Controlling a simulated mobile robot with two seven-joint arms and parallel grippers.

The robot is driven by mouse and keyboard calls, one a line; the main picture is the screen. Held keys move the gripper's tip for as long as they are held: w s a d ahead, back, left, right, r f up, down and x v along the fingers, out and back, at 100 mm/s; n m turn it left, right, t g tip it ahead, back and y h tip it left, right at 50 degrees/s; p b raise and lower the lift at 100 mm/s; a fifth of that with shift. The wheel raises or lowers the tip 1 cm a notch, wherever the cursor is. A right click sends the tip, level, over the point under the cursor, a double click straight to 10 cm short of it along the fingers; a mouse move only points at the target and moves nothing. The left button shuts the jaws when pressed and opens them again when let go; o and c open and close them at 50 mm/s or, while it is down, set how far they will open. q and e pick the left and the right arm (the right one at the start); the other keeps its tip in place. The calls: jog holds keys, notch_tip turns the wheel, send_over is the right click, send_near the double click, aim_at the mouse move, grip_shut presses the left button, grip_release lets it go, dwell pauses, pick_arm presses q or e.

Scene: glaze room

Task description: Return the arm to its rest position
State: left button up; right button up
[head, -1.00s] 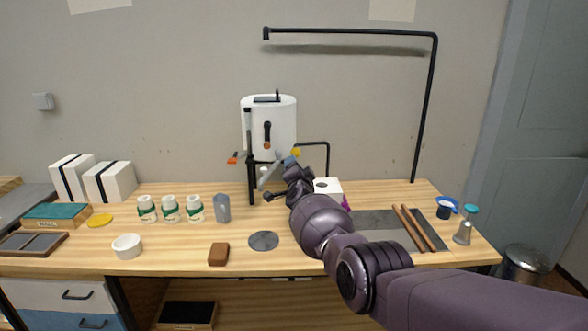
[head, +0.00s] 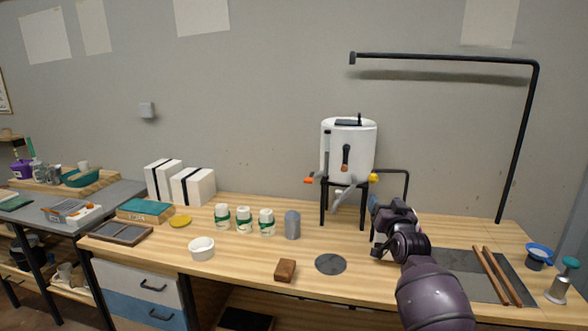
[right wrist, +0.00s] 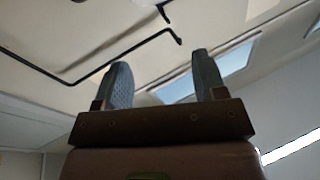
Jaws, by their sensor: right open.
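My right arm reaches in from the lower right in the head view. My right gripper (head: 374,204) is at the far end of it, above the table just right of the white tank on its black stand. In the right wrist view the two grey fingers (right wrist: 160,85) stand well apart with nothing between them. Behind them are the ceiling and a wall, so that camera points upward. My left gripper is not in view.
The white tank (head: 348,150) stands at the back of the wooden table (head: 240,272). A black overhead bar (head: 527,120) rises at right. White jars (head: 244,219), a grey cup (head: 292,225) and a brown block (head: 285,270) stand left of my arm. Wooden rods (head: 496,275) lie right.

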jog(key=s+d+f+g, duration=0.1)
jog(key=s+f+g, duration=0.1)
jog(key=s+f, duration=0.8)
jog(key=s+d+f+n+g+h, duration=0.1)
jog(key=s+f+g, duration=0.2)
jog(key=s+f, duration=0.8)
jog(key=s+d+f+n+g, duration=0.1)
jog(key=s+f, duration=1)
jog(key=s, duration=1.5)
jog(key=shift+s+d+f+g+h, duration=0.15)
jog(key=shift+d+g+h, duration=0.15)
jog(key=shift+g, duration=0.6)
